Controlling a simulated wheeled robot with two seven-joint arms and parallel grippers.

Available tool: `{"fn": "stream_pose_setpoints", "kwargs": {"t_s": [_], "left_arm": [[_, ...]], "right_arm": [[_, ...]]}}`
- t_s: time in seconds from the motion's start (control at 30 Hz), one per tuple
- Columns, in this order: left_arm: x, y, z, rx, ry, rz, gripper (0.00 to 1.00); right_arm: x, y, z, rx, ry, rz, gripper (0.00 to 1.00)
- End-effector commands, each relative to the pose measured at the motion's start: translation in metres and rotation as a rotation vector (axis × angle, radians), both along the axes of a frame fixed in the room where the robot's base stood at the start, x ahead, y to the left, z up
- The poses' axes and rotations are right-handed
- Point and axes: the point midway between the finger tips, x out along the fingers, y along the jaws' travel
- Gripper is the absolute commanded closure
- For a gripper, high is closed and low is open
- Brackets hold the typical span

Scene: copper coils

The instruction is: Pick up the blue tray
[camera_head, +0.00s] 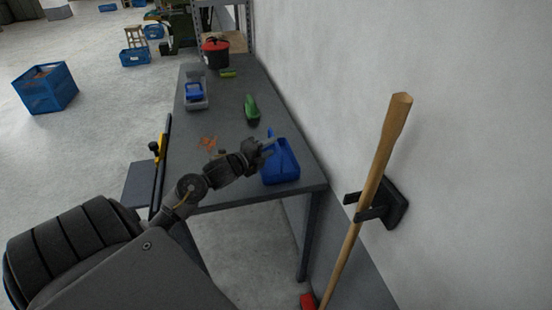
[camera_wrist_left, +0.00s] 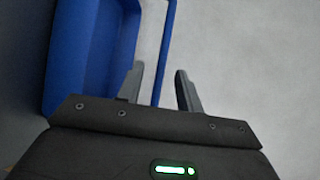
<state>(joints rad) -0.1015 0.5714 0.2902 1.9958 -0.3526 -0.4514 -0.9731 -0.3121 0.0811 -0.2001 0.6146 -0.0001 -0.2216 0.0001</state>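The blue tray (camera_head: 281,168) sits on the near right corner of the grey table, close to the wall. My left gripper (camera_head: 268,144) is at the tray's far left side. In the left wrist view, the tray (camera_wrist_left: 75,60) fills the left side, and a thin blue bar or edge of it runs between the fingers. The left gripper (camera_wrist_left: 160,85) is open, with a finger on each side of that bar and a gap visible. My left forearm and hand hide a part of the table. My right gripper is not in view.
The grey table (camera_head: 225,99) holds a grey bin (camera_head: 205,103) with a blue box, a green object (camera_head: 251,108), copper-coloured coils (camera_head: 208,142) and a red pot (camera_head: 215,54). The wall (camera_head: 330,80) borders its right side. A wooden handle (camera_head: 378,160) hangs in a wall holder.

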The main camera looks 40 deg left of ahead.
Motion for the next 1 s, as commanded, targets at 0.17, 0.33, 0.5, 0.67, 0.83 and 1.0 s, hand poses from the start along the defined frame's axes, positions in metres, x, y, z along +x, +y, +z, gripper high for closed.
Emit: {"fn": "stream_pose_setpoints", "kwargs": {"t_s": [0.17, 0.33, 0.5, 0.67, 0.83, 1.0], "left_arm": [[0.006, -0.001, -0.001, 0.001, 0.000, -0.002, 0.64], [0.023, -0.005, -0.001, -0.005, 0.000, -0.003, 0.64], [0.047, -0.006, -0.007, -0.003, 0.000, -0.002, 0.64], [0.057, -0.006, -0.010, -0.001, 0.000, -0.003, 0.64], [0.058, -0.006, -0.010, -0.001, 0.000, -0.004, 0.64], [0.057, -0.006, -0.010, 0.001, 0.000, -0.003, 0.81]], "right_arm": [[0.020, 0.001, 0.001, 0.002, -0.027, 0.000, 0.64], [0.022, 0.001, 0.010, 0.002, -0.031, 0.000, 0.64], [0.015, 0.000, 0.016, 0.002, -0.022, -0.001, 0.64], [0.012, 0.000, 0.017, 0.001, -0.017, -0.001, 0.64], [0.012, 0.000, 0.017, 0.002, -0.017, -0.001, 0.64], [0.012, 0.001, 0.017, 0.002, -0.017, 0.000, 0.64]]}}
